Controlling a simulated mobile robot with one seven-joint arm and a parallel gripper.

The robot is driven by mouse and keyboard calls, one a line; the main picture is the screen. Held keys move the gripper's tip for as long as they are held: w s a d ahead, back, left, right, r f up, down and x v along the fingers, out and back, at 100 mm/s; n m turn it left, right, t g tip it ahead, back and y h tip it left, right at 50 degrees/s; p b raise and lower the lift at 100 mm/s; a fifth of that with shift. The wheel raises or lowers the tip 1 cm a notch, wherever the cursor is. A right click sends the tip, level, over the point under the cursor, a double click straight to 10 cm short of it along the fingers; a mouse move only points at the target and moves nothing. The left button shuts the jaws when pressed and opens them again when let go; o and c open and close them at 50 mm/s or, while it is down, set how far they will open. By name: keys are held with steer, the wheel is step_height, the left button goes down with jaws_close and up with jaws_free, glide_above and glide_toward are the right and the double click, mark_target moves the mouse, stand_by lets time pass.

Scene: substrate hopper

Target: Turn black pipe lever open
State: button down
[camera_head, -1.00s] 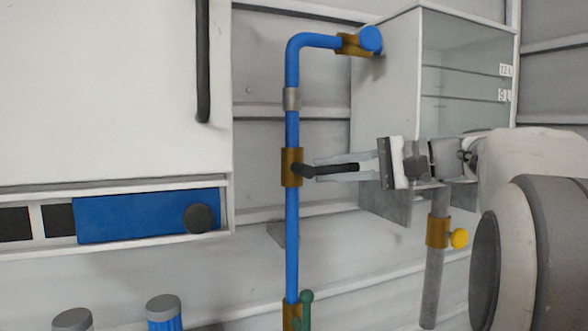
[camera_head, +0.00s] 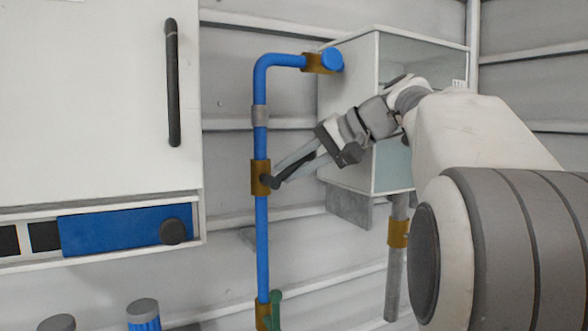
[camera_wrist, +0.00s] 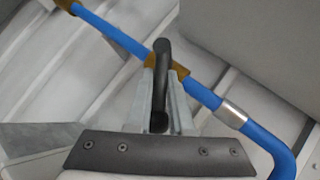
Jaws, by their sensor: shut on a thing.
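The black pipe lever (camera_head: 275,182) sticks out from a brass valve body (camera_head: 260,176) on the upright blue pipe (camera_head: 262,240). It slants up and to the right in the head view. My gripper (camera_head: 296,164) is shut on the lever, coming from the upper right. In the wrist view the black lever (camera_wrist: 161,85) lies between the two grey fingers of my gripper (camera_wrist: 161,100), with the brass valve (camera_wrist: 180,72) and blue pipe (camera_wrist: 205,97) behind it. Part of the lever is hidden by the fingers.
A clear-fronted tank (camera_head: 348,100) stands behind my arm at the right. A green lever (camera_head: 275,305) is lower on the pipe. A white cabinet (camera_head: 90,100) with a black handle is at left.

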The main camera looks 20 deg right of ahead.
mark_target(273, 177)
steer(key=h, duration=0.1)
steer(key=a+r+n+h, duration=0.1)
steer(key=h, duration=0.1)
steer(key=a+n+h, duration=0.1)
steer(key=shift+r+p, duration=0.3)
steer(key=shift+r, duration=0.05)
steer(key=n+h, duration=0.1)
steer(key=a+h, duration=0.1)
steer(key=h, duration=0.1)
steer(key=n+h, duration=0.1)
steer(key=shift+a+r+n+h, duration=0.2)
steer(key=shift+a+n+h, duration=0.1)
steer(key=shift+a, duration=0.05)
steer(key=shift+b, duration=0.3)
steer(key=c, duration=0.8)
jaws_free()
steer(key=p+v, duration=0.1)
steer(key=v, duration=1.6)
steer(key=shift+a+r, duration=0.15)
steer(key=shift+r, duration=0.1)
